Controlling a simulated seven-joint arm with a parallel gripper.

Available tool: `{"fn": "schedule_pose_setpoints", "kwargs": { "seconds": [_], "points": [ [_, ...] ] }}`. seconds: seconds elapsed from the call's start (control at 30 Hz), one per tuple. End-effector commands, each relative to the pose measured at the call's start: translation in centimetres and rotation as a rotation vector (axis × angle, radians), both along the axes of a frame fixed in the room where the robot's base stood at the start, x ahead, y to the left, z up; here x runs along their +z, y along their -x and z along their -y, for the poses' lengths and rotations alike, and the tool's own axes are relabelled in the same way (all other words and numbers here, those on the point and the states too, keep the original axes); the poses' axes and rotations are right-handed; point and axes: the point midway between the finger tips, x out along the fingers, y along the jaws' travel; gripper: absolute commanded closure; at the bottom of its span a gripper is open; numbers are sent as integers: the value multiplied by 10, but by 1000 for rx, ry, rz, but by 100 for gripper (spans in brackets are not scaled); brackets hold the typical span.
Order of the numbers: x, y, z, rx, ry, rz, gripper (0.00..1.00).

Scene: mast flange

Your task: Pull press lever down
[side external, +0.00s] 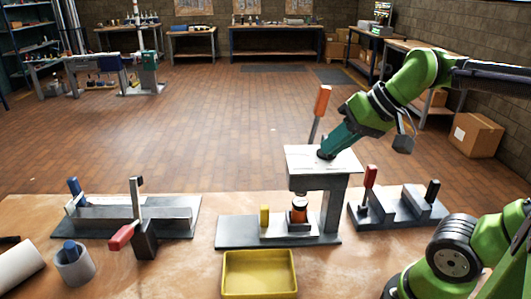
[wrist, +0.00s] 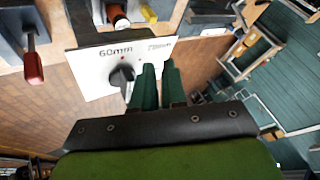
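The press (side external: 333,190) stands on a dark base at mid-bench, with a white top plate (side external: 298,158). Its lever is a grey rod with an orange handle (side external: 323,100), standing nearly upright behind the plate. An orange-and-black cylinder (side external: 299,214) sits under the plate. A black knob (wrist: 121,78) is on the plate, which bears printed millimetre marks in the wrist view (wrist: 90,60). My gripper (wrist: 159,68) has its teal fingers over the plate, beside the knob; contact is unclear. It also shows in the side view (side external: 326,153), apart from the orange handle.
A yellow tray (side external: 259,290) is in front of the press. A red-handled fixture (side external: 405,207) stands to the right and another clamp fixture (side external: 137,218) to the left. A grey cup (side external: 75,265) is at the far left. Bare bench lies between them.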

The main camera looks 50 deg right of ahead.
Motion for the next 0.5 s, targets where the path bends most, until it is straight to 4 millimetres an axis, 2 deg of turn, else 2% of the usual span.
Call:
{"fn": "schedule_pose_setpoints", "kwargs": {
  "seconds": [0.03,0.1,0.2,0.3,0.4,0.5],
  "points": [
    [20,-8,26,-38,-18,4,96],
    [44,-12,64,-81,-36,7,100],
    [72,-9,117,-143,-47,14,100],
    [92,1,156,-192,-46,18,100],
    [103,9,178,-220,-41,20,100],
    [104,10,186,-227,-39,21,100]
  ]
}}
